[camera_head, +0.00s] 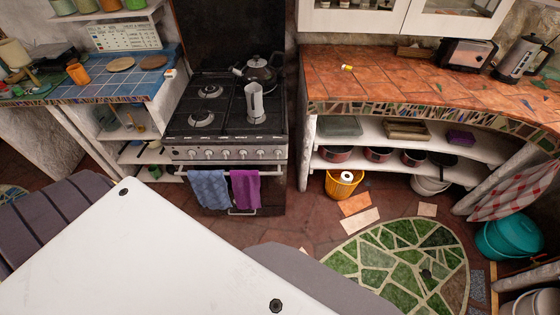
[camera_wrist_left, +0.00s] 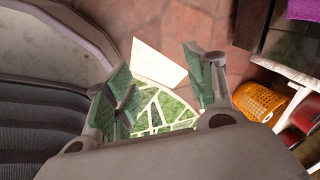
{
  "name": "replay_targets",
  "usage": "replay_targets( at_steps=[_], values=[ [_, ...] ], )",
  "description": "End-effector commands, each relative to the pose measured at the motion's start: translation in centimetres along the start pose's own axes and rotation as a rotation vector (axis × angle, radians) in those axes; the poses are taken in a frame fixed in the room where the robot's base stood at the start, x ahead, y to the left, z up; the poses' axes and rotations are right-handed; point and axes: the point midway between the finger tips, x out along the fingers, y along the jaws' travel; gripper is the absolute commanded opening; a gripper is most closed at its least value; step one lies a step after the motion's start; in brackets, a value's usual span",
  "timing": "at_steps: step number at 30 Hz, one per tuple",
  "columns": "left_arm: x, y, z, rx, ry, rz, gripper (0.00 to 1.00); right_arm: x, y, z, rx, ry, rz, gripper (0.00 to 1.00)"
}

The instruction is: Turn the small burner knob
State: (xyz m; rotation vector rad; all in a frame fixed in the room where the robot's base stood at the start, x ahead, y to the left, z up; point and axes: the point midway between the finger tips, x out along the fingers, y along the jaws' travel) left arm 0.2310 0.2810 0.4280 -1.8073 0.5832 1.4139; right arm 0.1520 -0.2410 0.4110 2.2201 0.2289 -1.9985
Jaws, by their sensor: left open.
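The stove (camera_head: 228,118) stands at the back centre in the head view, with a row of several round knobs (camera_head: 226,154) along its silver front panel. I cannot tell from the frames which knob belongs to the small burner. Burners (camera_head: 201,119) show on the left of the black cooktop. A dark kettle (camera_head: 260,72) and a grey moka pot (camera_head: 255,102) stand on its right side. My left gripper (camera_wrist_left: 160,85) is open and empty in the left wrist view, above the floor and away from the knobs. My right gripper is in neither view.
Blue (camera_head: 209,188) and purple (camera_head: 244,188) towels hang on the oven front below the knobs. A yellow basket (camera_head: 343,184) stands on the floor right of the stove, under the orange tiled counter (camera_head: 385,80). A green mosaic (camera_head: 400,262) lies in the floor.

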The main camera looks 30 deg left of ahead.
Motion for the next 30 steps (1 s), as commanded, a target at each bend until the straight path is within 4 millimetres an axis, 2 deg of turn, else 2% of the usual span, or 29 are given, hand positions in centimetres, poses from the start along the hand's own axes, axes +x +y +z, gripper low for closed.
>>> replay_targets(
  at_steps=[1, 3, 14, 22, 30],
  values=[
    [0.8, -0.9, -0.6, 0.046, 0.004, -0.021, 0.55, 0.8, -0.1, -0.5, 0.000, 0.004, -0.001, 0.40],
    [1.2, -2.3, -1.4, 0.115, 0.006, -0.051, 0.55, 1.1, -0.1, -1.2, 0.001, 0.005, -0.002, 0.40],
    [1.8, -9.2, -5.4, 0.458, -0.016, -0.215, 0.55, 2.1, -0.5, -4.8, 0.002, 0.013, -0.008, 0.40],
    [1.2, -14.4, -8.3, 0.696, -0.070, -0.352, 0.55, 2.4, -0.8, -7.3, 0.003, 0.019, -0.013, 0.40],
    [-0.5, -19.4, -11.0, 0.912, -0.158, -0.495, 0.55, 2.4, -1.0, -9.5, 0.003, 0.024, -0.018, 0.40]
  ],
)
